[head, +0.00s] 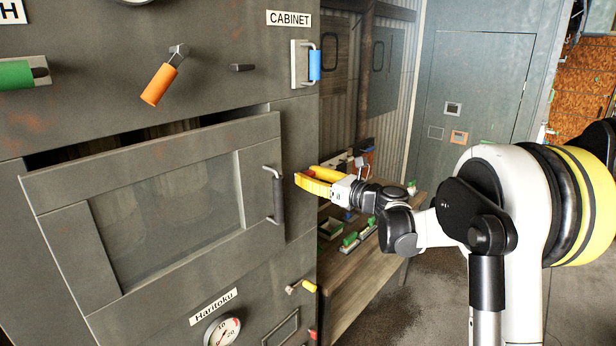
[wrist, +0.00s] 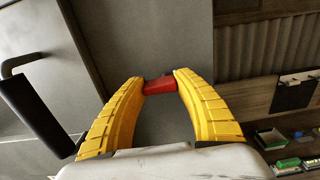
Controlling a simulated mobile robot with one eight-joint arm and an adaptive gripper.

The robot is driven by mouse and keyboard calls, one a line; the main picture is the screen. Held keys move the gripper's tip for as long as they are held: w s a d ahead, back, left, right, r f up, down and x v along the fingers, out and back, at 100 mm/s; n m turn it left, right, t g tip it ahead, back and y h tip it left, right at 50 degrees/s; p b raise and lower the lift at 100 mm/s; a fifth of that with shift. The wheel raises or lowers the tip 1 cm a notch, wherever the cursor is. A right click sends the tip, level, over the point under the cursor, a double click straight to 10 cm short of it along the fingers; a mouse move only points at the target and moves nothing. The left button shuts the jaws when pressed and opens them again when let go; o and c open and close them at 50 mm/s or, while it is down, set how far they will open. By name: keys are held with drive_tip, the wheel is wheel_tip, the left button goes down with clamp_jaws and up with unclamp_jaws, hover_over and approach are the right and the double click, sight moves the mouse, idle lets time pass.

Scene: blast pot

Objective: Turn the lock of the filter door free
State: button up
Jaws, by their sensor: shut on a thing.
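My gripper (head: 304,181) is at the right edge of the dark grey cabinet front, just right of the windowed door's upright handle (head: 276,195). In the wrist view its yellow fingers (wrist: 160,82) are shut on a small red piece, the lock grip (wrist: 159,86), with a fingertip on each side. The fingers hide part of this piece and its mount. The windowed door (head: 75,205) stands tilted out from the front, with a dark gap along its top. Its dark handle also shows in the wrist view (wrist: 35,115). No label naming the filter door is readable.
An orange lever (head: 159,84) and a blue-handled latch (head: 314,65) under the CABINET sign (head: 288,18) are above. A yellow-tipped lever (head: 308,286) and a gauge (head: 222,331) are below. A wooden bench (head: 365,285) with small items stands behind my gripper.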

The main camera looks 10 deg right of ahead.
drive_tip(key=shift+f+n, duration=0.1)
drive_tip(key=shift+n, duration=0.2)
drive_tip(key=n+b, duration=0.2)
drive_tip(key=shift+f+n, duration=0.15)
drive_tip(key=shift+n, duration=0.15)
drive_tip(key=n+b, duration=0.2)
drive_tip(key=n, duration=0.3)
drive_tip(key=shift+d+f+n+b, duration=0.1)
drive_tip(key=shift+f+n+b, duration=0.05)
drive_tip(key=shift+n+b, duration=0.15)
drive_tip(key=n+b, duration=0.1)
drive_tip(key=n, duration=0.3)
drive_tip(key=shift+w+d+n, duration=0.1)
drive_tip(key=shift+n, duration=0.2)
drive_tip(key=shift+d+n+b, duration=0.1)
drive_tip(key=shift+n+b, duration=0.55)
drive_tip(key=shift+n, duration=1.65)
drive_tip(key=o, duration=1.2)
drive_tip(key=shift+w, duration=0.15)
